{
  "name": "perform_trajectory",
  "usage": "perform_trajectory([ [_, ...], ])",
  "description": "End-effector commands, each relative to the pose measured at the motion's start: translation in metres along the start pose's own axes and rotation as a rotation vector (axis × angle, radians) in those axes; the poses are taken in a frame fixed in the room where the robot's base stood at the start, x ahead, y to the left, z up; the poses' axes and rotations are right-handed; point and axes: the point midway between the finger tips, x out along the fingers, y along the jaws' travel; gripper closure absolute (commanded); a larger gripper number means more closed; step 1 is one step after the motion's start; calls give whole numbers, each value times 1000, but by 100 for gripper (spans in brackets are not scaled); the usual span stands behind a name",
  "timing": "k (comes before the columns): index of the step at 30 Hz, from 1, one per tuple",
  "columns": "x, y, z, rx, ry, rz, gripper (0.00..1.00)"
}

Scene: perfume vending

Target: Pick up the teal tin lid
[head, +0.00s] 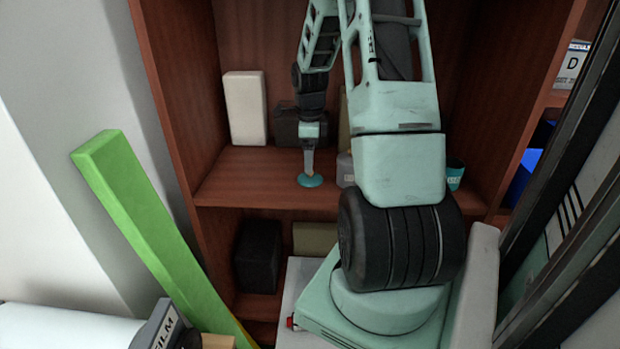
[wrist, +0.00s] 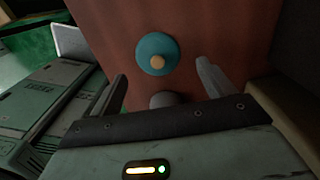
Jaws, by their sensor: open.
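The teal tin lid (head: 310,182) is a round disc lying on the wooden shelf near its front edge. In the wrist view the lid (wrist: 146,48) shows a small tan knob at its middle. My gripper (head: 309,168) points down just above the lid. In the wrist view my gripper (wrist: 160,71) is open, with its two fingers spread to either side and the lid a little beyond the tips. Nothing is held. The head view does not show whether the fingers touch the lid.
A cream box (head: 245,108) and a dark case (head: 288,128) stand at the back left. A grey jar (head: 346,170) is close right of my gripper, partly hidden by my arm. A teal cup (head: 455,174) stands at the right. The shelf (head: 245,180) left of the lid is clear.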

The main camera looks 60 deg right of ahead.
Motion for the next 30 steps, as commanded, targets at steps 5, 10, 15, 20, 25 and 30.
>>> perform_trajectory([
  [5,24,4,-2,0,0,6,19],
  [10,45,5,-2,-1,1,4,19],
  [15,50,4,-2,-2,1,0,19],
  [20,50,4,-1,-1,1,0,27],
  [25,50,4,-1,-1,1,0,69],
  [30,50,4,-2,-1,1,2,72],
])
